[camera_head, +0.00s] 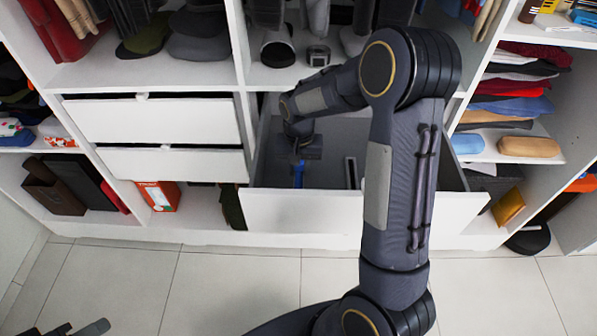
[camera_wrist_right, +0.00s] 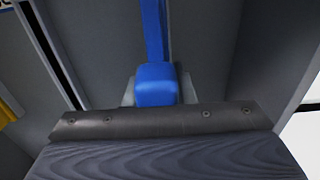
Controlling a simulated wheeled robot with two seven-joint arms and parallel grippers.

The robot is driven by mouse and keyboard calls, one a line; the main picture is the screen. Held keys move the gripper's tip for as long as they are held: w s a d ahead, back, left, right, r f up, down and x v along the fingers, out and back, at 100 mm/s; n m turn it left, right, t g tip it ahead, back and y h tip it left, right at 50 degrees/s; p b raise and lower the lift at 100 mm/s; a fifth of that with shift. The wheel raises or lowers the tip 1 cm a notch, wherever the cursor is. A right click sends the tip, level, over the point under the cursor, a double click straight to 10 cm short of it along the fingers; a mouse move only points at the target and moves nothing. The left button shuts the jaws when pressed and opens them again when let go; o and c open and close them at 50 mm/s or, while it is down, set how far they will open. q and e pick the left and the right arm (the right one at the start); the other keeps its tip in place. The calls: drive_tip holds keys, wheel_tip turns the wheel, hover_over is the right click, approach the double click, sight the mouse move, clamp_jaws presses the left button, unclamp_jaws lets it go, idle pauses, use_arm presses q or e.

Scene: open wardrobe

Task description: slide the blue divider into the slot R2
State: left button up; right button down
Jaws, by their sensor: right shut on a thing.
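The blue divider (camera_head: 299,174) is inside the open white drawer (camera_head: 300,213), on its left half. My right gripper (camera_head: 299,153) reaches down into the drawer and is shut on the divider. In the right wrist view, the divider's blue block end (camera_wrist_right: 155,84) sits between light pads, and its blue strip (camera_wrist_right: 154,30) runs away from the gripper. A narrow dark slot with light edges (camera_head: 351,172) lies right of the divider; I cannot read any slot label. My left gripper (camera_head: 79,329) shows at the bottom left, cut off by the frame, its fingers apart and empty.
Closed white drawers (camera_head: 155,121) are left of the open drawer. Folded clothes (camera_head: 510,85) fill shelves at the right. My right arm hides the drawer's right-middle part. The tiled floor (camera_head: 230,285) in front is clear.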

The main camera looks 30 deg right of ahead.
drive_tip(key=shift+r+p, duration=1.4)
drive_tip(key=shift+r, duration=0.6)
drive_tip(key=shift+r, duration=0.3)
wheel_tip(320, 180, up, 2)
drive_tip(key=shift+r+p, duration=0.15)
drive_tip(key=shift+p, duration=1)
drive_tip(key=s+d+f+b, duration=0.1)
drive_tip(key=s+d+b, duration=0.1)
drive_tip(key=s+d, duration=0.5)
drive_tip(key=d, duration=0.5)
drive_tip(key=shift+s+d+f, duration=0.4)
drive_tip(key=shift+f+b, duration=0.15)
drive_tip(key=shift+b, duration=0.25)
drive_tip(key=shift+f+b, duration=1.75)
drive_tip(key=shift+f, duration=0.5)
drive_tip(key=shift+f+b, duration=1)
drive_tip(key=shift+f, duration=0.3)
